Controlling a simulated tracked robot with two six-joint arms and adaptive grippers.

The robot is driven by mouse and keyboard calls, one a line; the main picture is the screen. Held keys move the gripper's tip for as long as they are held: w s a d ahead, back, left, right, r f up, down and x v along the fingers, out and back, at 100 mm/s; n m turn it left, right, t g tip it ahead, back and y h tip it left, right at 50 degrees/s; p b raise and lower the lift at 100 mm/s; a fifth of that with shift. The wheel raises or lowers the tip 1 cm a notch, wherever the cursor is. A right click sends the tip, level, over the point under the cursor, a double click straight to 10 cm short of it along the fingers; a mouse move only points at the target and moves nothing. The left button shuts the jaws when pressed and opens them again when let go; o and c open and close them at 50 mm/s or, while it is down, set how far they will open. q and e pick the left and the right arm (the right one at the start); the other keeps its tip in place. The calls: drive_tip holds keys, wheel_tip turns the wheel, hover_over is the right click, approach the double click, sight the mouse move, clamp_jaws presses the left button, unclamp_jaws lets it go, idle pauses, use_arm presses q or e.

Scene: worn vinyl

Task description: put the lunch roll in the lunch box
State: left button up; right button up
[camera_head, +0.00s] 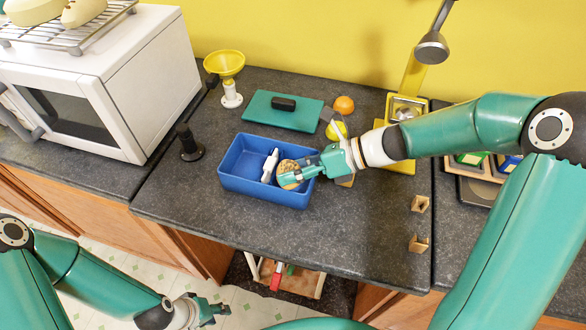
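The lunch box is an open blue box (240,186) on the dark counter, in the middle of the head view. The lunch roll (287,168), round and tan with a speckled top, is at the fingertips of my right gripper (292,174). The gripper appears shut on it, over the right part of the box. I cannot tell whether the roll touches the box floor. The fingers hide part of the roll and the box's right side. My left gripper (218,311) is low in front of the counter, away from the box; its finger opening is unclear.
A white object (270,166) lies in the box. Behind stand a teal board (270,108) with a black item, an orange (344,104) and a yellow funnel (224,66). A black upright tool (188,145) and a microwave (140,85) are left. The front counter is clear.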

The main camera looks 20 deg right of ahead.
drive_tip(key=o, duration=0.4)
drive_tip(key=shift+r, duration=0.15)
drive_tip(key=shift+r+p, duration=0.3)
drive_tip(key=v, duration=1.2)
drive_tip(key=shift+w+r, duration=0.1)
